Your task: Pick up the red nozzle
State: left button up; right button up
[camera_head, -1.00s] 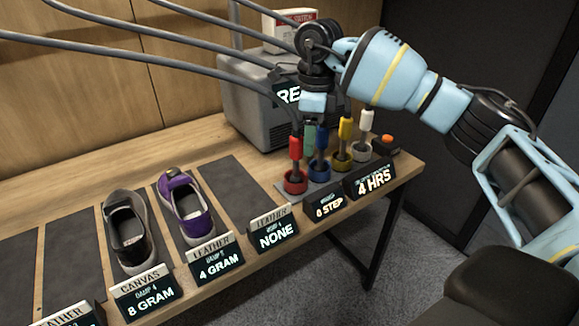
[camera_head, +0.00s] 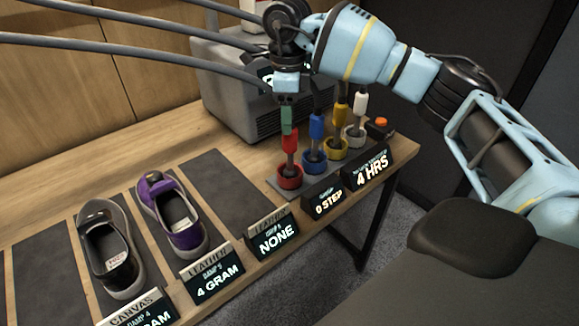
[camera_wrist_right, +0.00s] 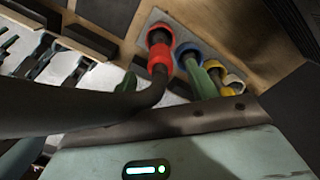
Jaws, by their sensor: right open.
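The red nozzle (camera_head: 290,140) stands upright in a red ring holder (camera_head: 289,178) at the left end of a row of coloured nozzles. My right gripper (camera_head: 287,118) points down at the red nozzle, its green fingers at the nozzle's upper part. It is open. My left gripper is not in view.
Blue (camera_head: 316,127), yellow (camera_head: 340,117) and white (camera_head: 360,105) nozzles stand close to the right. A grey machine (camera_head: 240,85) is behind. Label blocks (camera_head: 272,236) line the front edge. Black (camera_head: 108,250) and purple (camera_head: 172,212) sneakers stand left. Hoses (camera_head: 140,55) cross above.

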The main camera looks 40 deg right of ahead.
aim_at(290, 152)
jog(key=shift+f, duration=0.2)
notch_tip(290, 152, down, 5)
jog(key=shift+s+d+r, duration=0.1)
jog(key=shift+s, duration=0.05)
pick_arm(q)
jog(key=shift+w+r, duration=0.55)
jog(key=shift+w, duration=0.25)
pick_arm(e)
jog(key=shift+c, duration=0.2)
jog(key=c, duration=1)
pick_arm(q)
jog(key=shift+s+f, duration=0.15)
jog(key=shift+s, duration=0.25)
pick_arm(e)
grip_shut()
